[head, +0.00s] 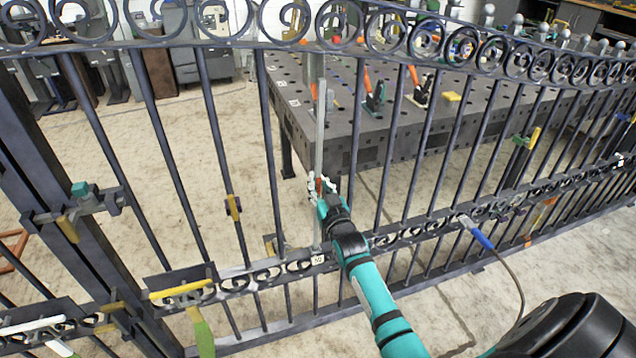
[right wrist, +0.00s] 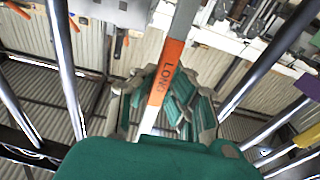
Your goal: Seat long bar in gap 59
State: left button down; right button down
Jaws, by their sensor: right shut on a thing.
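The long bar (head: 320,125) is a light grey upright bar with an orange band. It stands in a gap between the gate's dark bars, its upper end near the top scroll rail. My right gripper (head: 322,187) is shut on it around the middle of its height. In the right wrist view the bar (right wrist: 184,22) runs between the fingers (right wrist: 160,105), and its orange band reads LONG. A small white number tag (head: 318,260) sits on the lower scroll rail below the bar; its digits are too small to read surely. Whether either bar end touches a rail is unclear. My left gripper is not in view.
The dark gate's top scroll rail (head: 225,40) and lower scroll rail (head: 400,236) cross the view. A perforated table (head: 340,135) with clamps stands behind. Yellow-handled clamps hang at the left, and a blue-handled tool (head: 480,237) with a cable rests at the lower rail.

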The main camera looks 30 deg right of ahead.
jog(key=shift+f, duration=0.1)
dwell(0.6)
jog(key=shift+w+d+f, duration=0.15)
jog(key=shift+w, duration=0.45)
jog(key=shift+f, duration=0.15)
dwell(0.6)
jog(key=shift+w+d+g, duration=0.25)
jog(key=shift+w+g, duration=0.25)
jog(key=shift+w, duration=0.45)
dwell(0.5)
jog(key=shift+w+d+r+p, duration=0.1)
jog(key=shift+w+r+p, duration=0.05)
jog(key=shift+r+p, duration=0.15)
dwell(0.8)
jog(key=c, duration=1.3)
grip_release()
jog(key=shift+w+f, duration=0.25)
jog(key=shift+w, duration=0.1)
jog(key=v, duration=1.2)
jog(key=shift+s+r, duration=0.15)
